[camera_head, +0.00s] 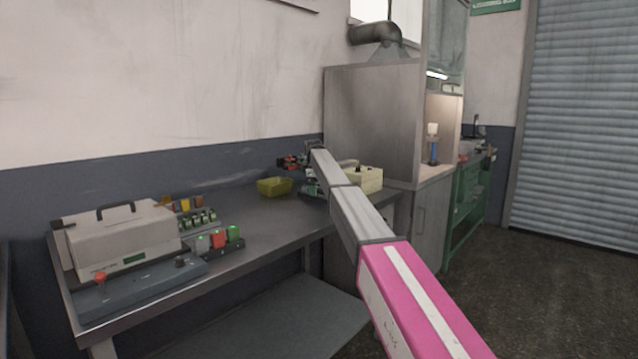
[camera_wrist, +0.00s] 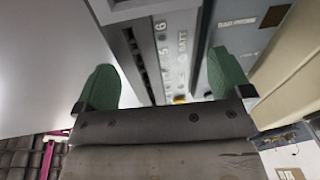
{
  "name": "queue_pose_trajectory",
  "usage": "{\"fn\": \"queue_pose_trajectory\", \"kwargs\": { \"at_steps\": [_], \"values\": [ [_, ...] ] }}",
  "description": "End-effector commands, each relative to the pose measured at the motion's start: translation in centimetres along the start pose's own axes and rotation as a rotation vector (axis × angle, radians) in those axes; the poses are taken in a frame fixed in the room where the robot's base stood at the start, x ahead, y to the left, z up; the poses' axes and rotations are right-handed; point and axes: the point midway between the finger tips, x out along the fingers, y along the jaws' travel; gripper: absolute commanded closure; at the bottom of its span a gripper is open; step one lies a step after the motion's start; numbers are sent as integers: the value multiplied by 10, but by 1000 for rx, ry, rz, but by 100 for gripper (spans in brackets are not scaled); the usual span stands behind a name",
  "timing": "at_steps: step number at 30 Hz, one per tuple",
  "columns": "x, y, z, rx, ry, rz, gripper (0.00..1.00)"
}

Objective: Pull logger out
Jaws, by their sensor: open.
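In the wrist view my gripper (camera_wrist: 163,78) is open, with its two green fingers wide apart and nothing held between them. A light grey panel (camera_wrist: 178,50) with a dark slotted strip and printed marks, including 5, 6 and BATT, lies beyond and between the fingers. A small yellow spot shows at its lower end. I cannot tell which part here is the logger. In the head view my arm reaches over the far end of the bench, and the gripper is mostly hidden there.
A cream box (camera_head: 364,179) stands just right of my arm's end on the steel bench (camera_head: 275,225). A yellow-green bin (camera_head: 274,187) is to its left. A rack of coloured modules (camera_head: 222,243) and a grey lidded machine (camera_head: 120,238) stand nearer. The bench middle is clear.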

Motion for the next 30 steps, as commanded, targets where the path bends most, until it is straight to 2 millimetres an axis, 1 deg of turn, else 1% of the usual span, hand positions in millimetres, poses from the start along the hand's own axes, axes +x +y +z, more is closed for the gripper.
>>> {"fn": "queue_pose_trajectory", "kwargs": {
  "at_steps": [6,8,9,12,16,17,18,19,30],
  "values": [
    [0,0,0,0,0,0,4],
    [0,0,0,0,0,0,23],
    [0,0,0,0,0,0,36],
    [0,0,0,0,0,0,67],
    [0,0,0,-1,0,0,68],
    [0,0,0,-2,0,0,40],
    [0,0,0,-2,0,0,53],
    [0,0,0,-2,0,0,60],
    [-2,0,0,-2,0,-1,60]
  ]
}}
